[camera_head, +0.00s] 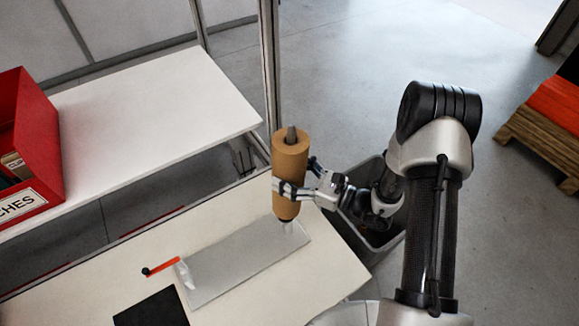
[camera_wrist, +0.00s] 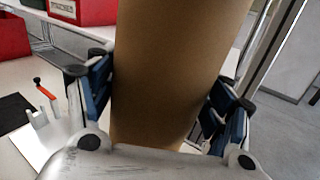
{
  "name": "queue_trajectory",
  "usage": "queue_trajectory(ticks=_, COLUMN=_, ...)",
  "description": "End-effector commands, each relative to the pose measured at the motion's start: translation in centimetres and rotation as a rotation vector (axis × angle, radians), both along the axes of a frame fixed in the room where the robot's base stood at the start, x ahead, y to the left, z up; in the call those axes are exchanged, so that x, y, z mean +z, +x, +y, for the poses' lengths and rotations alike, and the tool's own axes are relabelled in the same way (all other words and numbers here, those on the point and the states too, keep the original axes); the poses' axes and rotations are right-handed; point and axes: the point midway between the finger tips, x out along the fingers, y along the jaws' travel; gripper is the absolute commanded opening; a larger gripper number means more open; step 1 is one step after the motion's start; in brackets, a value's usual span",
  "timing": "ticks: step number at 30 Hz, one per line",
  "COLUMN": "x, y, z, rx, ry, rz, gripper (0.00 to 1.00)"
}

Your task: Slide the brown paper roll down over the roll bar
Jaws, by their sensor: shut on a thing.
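The brown paper roll (camera_head: 291,160) stands roughly upright over the right end of a flat grey plate (camera_head: 240,262) on the pale table. My gripper (camera_head: 287,188) is shut on the roll's lower half from the right. In the wrist view the roll (camera_wrist: 172,75) fills the space between the blue-padded fingers (camera_wrist: 162,105). The roll's lower end is close above the plate; I cannot tell whether it touches. The rest of the bar is hidden.
An orange arm with a black knob (camera_head: 162,266) is at the plate's left end. A black mat (camera_head: 152,308) lies in front. A red bin (camera_head: 30,140) stands on the white shelf (camera_head: 150,110). A metal post (camera_head: 271,70) rises behind the roll. A grey bin (camera_head: 372,235) is beside the table.

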Motion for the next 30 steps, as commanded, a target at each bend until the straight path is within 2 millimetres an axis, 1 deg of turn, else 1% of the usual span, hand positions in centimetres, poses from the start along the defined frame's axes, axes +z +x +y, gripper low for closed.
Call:
queue_trajectory(ticks=7, x=-1.3, y=0.0, z=0.1, rx=0.0, ry=0.003, rz=-0.003, gripper=0.16)
queue_trajectory(ticks=13, x=-2.1, y=0.0, z=0.1, rx=0.0, ry=0.004, rz=-0.004, gripper=0.16)
queue_trajectory(ticks=27, x=-2.5, y=0.0, z=0.1, rx=0.0, ry=0.003, rz=-0.004, gripper=0.16)
queue_trajectory(ticks=28, x=-2.5, y=0.0, z=0.1, rx=0.0, ry=0.003, rz=-0.004, gripper=0.74)
queue_trajectory(ticks=30, x=-2.5, y=0.0, z=0.1, rx=0.0, ry=0.003, rz=-0.004, gripper=0.79)
